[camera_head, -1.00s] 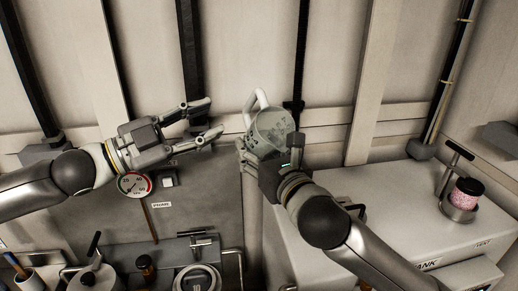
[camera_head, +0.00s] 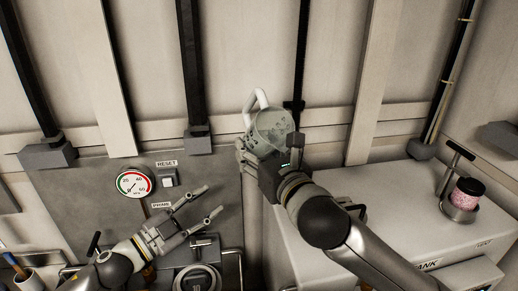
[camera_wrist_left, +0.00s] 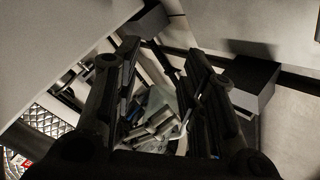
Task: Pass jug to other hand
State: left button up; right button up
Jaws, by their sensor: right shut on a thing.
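The jug (camera_head: 269,129) is pale, translucent and grey-green, with a white handle (camera_head: 257,101) on its upper left side. My right gripper (camera_head: 270,145) is shut on the jug and holds it up in front of the wall. My left gripper (camera_head: 212,200) is open and empty, below and to the left of the jug and apart from it. In the left wrist view its two dark fingers (camera_wrist_left: 163,52) are spread. A pale greenish shape shows between them, partly hidden; it looks like the jug beside grey gripper parts.
A grey panel carries a round gauge (camera_head: 134,183) and a reset button (camera_head: 168,179). A round-lidded fitting (camera_head: 197,280) lies below my left gripper. At right, a white tank top (camera_head: 400,200) bears a pink-filled jar (camera_head: 467,193). The space between left gripper and jug is clear.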

pick_arm(q)
jog(key=s+d+f+n+g, duration=0.2)
jog(key=s+d+f, duration=0.1)
jog(key=s+f, duration=0.8)
jog(key=s+d+f+n+g, duration=0.1)
jog(key=s+d+f+g, duration=0.2)
jog(key=s+f, duration=0.85)
jog(key=s+a+f+n+g+y, duration=0.1)
jog(key=s+a+f+y, duration=0.35)
jog(key=f, duration=0.75)
jog(key=s+a+f+g+y, duration=0.2)
jog(key=s+a+f, duration=0.3)
jog(key=a+f, duration=0.6)
jog(key=s+a+f+n+g+y, duration=0.1)
jog(key=s+a+f+y, duration=0.4)
jog(key=f, duration=0.8)
jog(key=s+d+f+n+g, duration=0.2)
jog(key=s+d+f+n, duration=0.1)
jog(key=s+f+n, duration=0.1)
jog(key=s+d+f+n+g+y, duration=0.1)
jog(key=s+d+f+n+g, duration=0.1)
jog(key=s+n, duration=0.3)
jog(key=shift+s+d+f, duration=0.75)
jog(key=shift+s+f, duration=0.15)
jog(key=shift+s, duration=0.2)
